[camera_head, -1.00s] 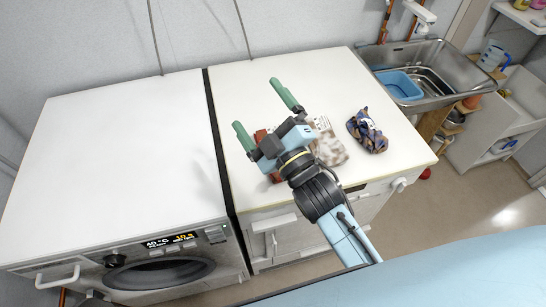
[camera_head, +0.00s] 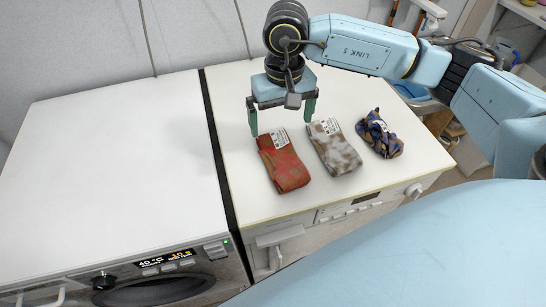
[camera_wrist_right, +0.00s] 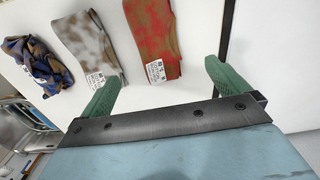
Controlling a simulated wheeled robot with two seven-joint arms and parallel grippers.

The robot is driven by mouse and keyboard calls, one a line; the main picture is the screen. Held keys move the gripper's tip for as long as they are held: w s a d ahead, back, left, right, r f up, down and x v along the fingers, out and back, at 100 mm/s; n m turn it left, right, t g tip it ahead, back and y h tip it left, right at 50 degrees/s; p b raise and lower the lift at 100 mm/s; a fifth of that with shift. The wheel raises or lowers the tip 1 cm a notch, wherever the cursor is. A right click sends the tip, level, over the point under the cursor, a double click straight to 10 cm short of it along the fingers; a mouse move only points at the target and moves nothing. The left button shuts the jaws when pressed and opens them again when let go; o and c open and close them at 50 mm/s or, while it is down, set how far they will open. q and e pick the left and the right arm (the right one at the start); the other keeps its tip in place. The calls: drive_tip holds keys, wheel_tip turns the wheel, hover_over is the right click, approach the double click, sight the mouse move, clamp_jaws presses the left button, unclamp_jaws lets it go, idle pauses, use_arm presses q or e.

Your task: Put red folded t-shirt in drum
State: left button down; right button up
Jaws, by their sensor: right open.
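The red folded t-shirt (camera_head: 284,163) lies on the white top of the right-hand machine, with a white label at its far end. It also shows in the right wrist view (camera_wrist_right: 154,38), ahead of and between the fingers. My right gripper (camera_head: 281,125) is open and empty, pointing down above the far end of the red t-shirt, apart from it. Its green fingers also show in the right wrist view (camera_wrist_right: 160,85). The washing machine's dark round door (camera_head: 160,291) is at the lower left; the drum inside is hidden. My left gripper is not in view.
A grey-brown mottled folded garment (camera_head: 335,148) lies just right of the red t-shirt, and a blue-and-brown crumpled one (camera_head: 379,135) beyond it. The left machine's white top (camera_head: 110,170) is clear. A sink is at the right, mostly behind my arm.

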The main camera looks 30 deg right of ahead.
sight(282, 153)
drive_tip(key=f, duration=1.3)
drive_tip(key=shift+d+f+p, duration=0.1)
drive_tip(key=shift+d+p, duration=0.1)
drive_tip(key=shift+p, duration=0.2)
drive_tip(key=c, duration=1.2)
wheel_tip(282, 153, up, 9)
drive_tip(key=shift+w+a+r, duration=0.1)
drive_tip(key=shift+w+r, duration=0.05)
drive_tip(key=shift+n, duration=0.9)
drive_tip(key=a+r, duration=0.4)
drive_tip(key=shift+w+a+r+b, duration=0.3)
drive_tip(key=shift+a+r+b, duration=0.05)
drive_tip(key=shift+r+b, duration=0.05)
